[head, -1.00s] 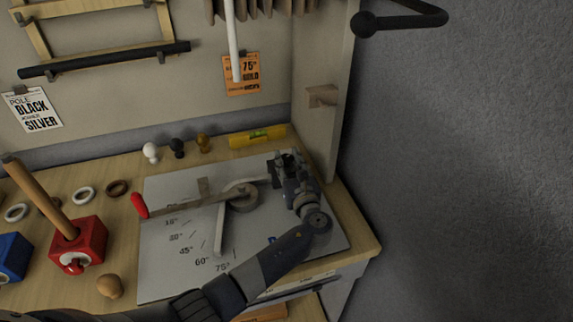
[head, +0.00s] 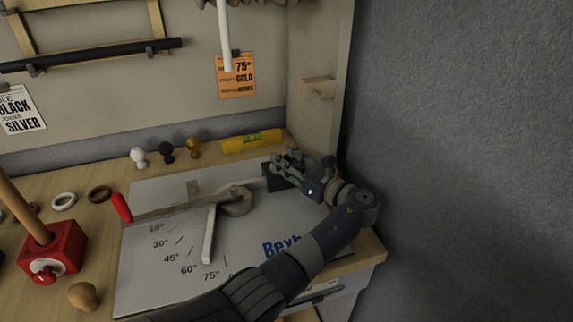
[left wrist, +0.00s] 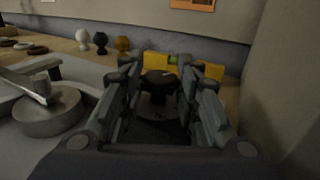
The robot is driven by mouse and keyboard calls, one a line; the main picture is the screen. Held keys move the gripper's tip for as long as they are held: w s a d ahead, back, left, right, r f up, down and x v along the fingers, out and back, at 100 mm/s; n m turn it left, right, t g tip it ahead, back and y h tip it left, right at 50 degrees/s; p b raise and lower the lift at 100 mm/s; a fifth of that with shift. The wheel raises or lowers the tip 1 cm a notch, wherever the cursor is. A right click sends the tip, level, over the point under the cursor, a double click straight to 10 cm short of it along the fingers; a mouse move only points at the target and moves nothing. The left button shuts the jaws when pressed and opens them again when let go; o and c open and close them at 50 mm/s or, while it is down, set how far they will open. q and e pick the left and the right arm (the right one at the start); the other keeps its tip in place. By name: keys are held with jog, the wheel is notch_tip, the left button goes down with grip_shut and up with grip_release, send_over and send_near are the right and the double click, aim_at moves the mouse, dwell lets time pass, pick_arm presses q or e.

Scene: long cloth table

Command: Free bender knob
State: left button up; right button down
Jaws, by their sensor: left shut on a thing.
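The bender is a grey plate (head: 150,270) with angle marks, a round metal die (head: 236,203) and a long lever with a red handle (head: 121,207) pointing left. A pale bar (head: 209,235) runs from near the die toward the front. A dark block (head: 277,179) sits at the plate's back right. My left gripper (head: 284,163) is at this block, its arm reaching in from the right side of the plate. In the left wrist view a black round knob (left wrist: 158,79) is between the fingers, which are shut on it. The fingers partly hide it. My right gripper is not in view.
White, black and gold knobs (head: 166,151) and a yellow level (head: 250,141) stand behind the plate. A red block with a wooden handle (head: 55,252) and a wooden knob (head: 83,296) are at left. A side wall (head: 319,110) is close on the right.

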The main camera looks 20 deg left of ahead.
pick_arm(q)
jog(key=shift+r, duration=0.1)
jog(key=o, duration=1.1)
jog(key=shift+a, duration=0.1)
notch_tip(320, 180, up, 10)
jog(key=shift+f, duration=0.1)
